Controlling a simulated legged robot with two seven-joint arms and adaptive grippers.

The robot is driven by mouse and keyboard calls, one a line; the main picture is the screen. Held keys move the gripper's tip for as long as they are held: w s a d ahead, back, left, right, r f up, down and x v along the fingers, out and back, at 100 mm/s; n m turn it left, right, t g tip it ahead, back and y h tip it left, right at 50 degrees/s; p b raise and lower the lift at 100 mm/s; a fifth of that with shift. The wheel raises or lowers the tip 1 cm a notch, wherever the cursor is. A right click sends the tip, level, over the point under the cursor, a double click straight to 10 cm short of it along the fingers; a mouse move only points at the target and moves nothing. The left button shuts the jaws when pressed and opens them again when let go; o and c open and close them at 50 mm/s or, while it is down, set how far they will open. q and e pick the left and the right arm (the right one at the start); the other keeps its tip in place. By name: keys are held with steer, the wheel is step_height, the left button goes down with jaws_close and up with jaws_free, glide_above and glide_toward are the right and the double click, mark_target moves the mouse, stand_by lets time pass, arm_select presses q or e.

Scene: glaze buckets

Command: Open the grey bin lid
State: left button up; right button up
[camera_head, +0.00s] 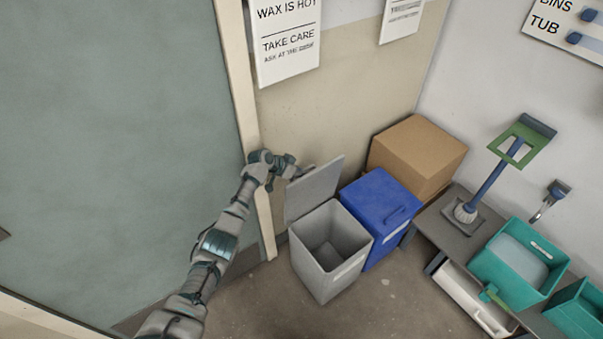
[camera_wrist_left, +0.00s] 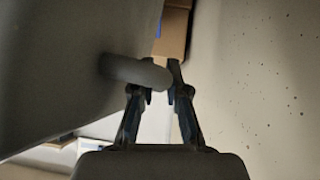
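The grey bin (camera_head: 329,247) stands on the floor by the wall, its empty inside showing. Its grey lid (camera_head: 314,190) is swung up, nearly upright and leaning back at the bin's rear edge. My left gripper (camera_head: 297,172) is at the lid's upper left, on its wall side. In the left wrist view, the lid (camera_wrist_left: 65,60) fills the left. The inner finger contact is partly hidden. My right gripper is not in view.
A blue bin (camera_head: 378,210) with its lid down stands right beside the grey bin. A cardboard box (camera_head: 417,155) is behind it. A low bench (camera_head: 452,236) with a brush and teal tubs (camera_head: 520,262) is at the right. A teal door panel (camera_head: 110,130) is at the left.

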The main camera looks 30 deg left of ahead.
arm_select(q)
steer(key=shift+o, duration=0.7)
steer(key=shift+f, duration=0.1)
steer(key=shift+a, duration=0.2)
steer(key=v, duration=1.1)
steer(key=shift+s+r, duration=0.25)
steer(key=shift+s, duration=0.05)
